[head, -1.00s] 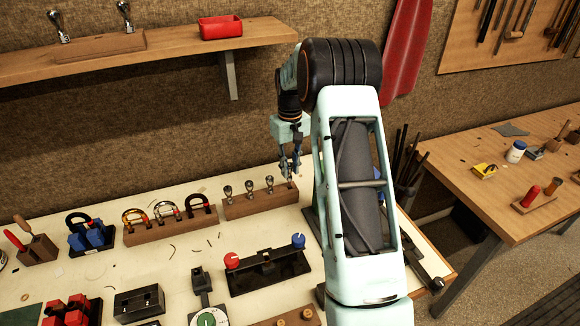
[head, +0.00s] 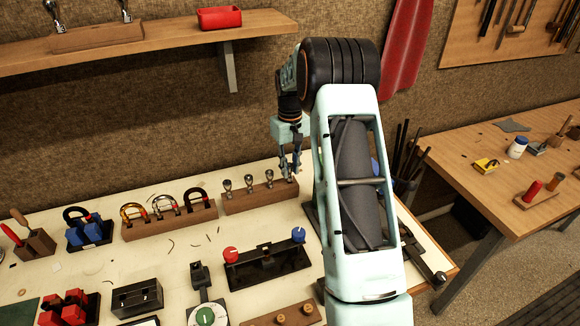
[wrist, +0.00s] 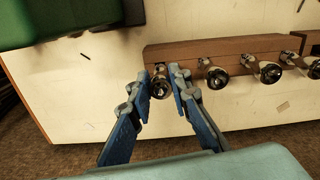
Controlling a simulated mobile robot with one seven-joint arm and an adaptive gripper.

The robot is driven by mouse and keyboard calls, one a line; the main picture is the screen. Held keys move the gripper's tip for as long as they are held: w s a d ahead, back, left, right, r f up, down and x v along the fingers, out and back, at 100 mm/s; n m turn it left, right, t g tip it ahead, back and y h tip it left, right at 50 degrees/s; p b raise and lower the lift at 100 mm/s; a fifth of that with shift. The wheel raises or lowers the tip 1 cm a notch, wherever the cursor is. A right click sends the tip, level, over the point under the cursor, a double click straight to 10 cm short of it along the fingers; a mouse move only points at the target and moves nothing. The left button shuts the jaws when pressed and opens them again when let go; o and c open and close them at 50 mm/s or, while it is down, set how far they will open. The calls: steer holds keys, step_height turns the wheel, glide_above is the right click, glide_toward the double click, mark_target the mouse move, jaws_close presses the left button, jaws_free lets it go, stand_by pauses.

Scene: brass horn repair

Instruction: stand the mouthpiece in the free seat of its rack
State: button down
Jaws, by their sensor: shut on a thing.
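The wooden mouthpiece rack (head: 260,200) stands at the back of the pale bench; its top also shows in the wrist view (wrist: 235,50). Several mouthpieces are there, and three stand upright in the rack, such as the one beside my gripper (wrist: 216,76). My gripper (head: 290,170) is over the rack's right end in the head view. In the wrist view my gripper (wrist: 165,78) is shut on a mouthpiece (wrist: 160,88), cup toward the camera, at the rack's end. Its lower end is hidden, so I cannot tell whether it sits in the seat or just above it.
A wooden rack of coloured horseshoe-shaped parts (head: 170,224) stands left of the mouthpiece rack. A black fixture with red and blue knobs (head: 265,268) is in front. A green block (wrist: 60,18) is near the gripper in the wrist view. The shelf (head: 170,42) is above.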

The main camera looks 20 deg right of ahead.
steer(key=shift+f, duration=0.35)
steer(key=c, duration=1.7)
jaws_free()
step_height(320, 180, up, 8)
steer(key=shift+f, duration=0.2)
